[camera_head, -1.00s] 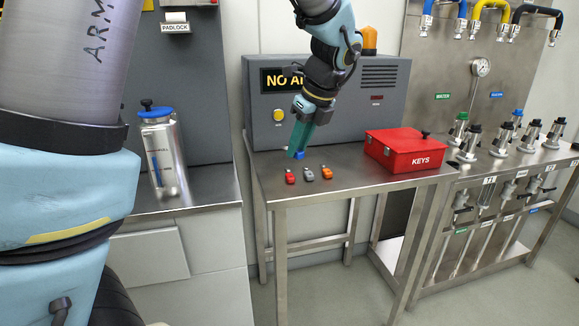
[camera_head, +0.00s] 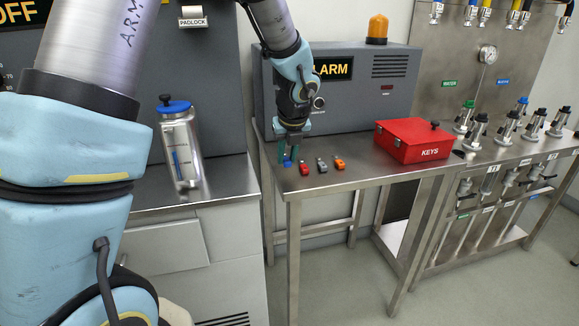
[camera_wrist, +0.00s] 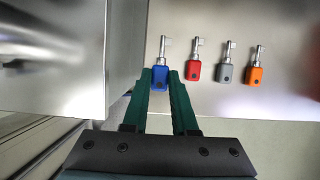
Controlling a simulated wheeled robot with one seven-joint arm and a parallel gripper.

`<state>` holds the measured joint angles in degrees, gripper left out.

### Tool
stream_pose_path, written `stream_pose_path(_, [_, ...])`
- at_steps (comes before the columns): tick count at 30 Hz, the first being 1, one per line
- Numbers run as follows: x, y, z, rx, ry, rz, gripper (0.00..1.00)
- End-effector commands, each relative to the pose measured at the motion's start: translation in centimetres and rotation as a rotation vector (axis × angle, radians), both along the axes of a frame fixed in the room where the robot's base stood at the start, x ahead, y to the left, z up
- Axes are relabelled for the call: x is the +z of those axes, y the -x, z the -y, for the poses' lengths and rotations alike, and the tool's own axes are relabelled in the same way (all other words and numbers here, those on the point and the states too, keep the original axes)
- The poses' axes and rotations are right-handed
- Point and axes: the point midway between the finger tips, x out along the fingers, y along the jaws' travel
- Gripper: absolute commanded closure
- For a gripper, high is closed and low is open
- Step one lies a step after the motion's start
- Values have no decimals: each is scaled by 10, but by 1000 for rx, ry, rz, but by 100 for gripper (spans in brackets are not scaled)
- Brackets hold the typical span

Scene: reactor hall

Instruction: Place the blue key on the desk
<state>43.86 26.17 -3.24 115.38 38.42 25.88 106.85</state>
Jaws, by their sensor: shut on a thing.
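The blue key (camera_wrist: 160,76) is between my gripper's green fingertips (camera_wrist: 160,82) in the wrist view, with its metal shaft pointing away. In the head view my gripper (camera_head: 287,158) points down low over the left end of the steel desk (camera_head: 350,177), with the blue key (camera_head: 287,163) showing at its tips. My gripper is shut on the blue key. The key is at or very near the desk surface; I cannot tell whether it touches. It is roughly in line with the other keys.
Beside it are a red key (camera_head: 304,168), a grey key (camera_head: 321,165) and an orange key (camera_head: 339,163). A red KEYS box (camera_head: 412,140) sits further right. The alarm cabinet (camera_head: 365,88) stands behind. A metal canister (camera_head: 180,150) is on the left counter.

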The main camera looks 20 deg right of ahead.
Motion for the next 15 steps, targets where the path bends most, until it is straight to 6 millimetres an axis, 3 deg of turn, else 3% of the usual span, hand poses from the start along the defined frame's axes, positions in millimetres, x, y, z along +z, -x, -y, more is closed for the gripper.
stream_pose_path(8, [-34,1,0,-2,-3,-2,100])
stream_pose_path(15, [-36,0,-1,1,-1,-1,100])
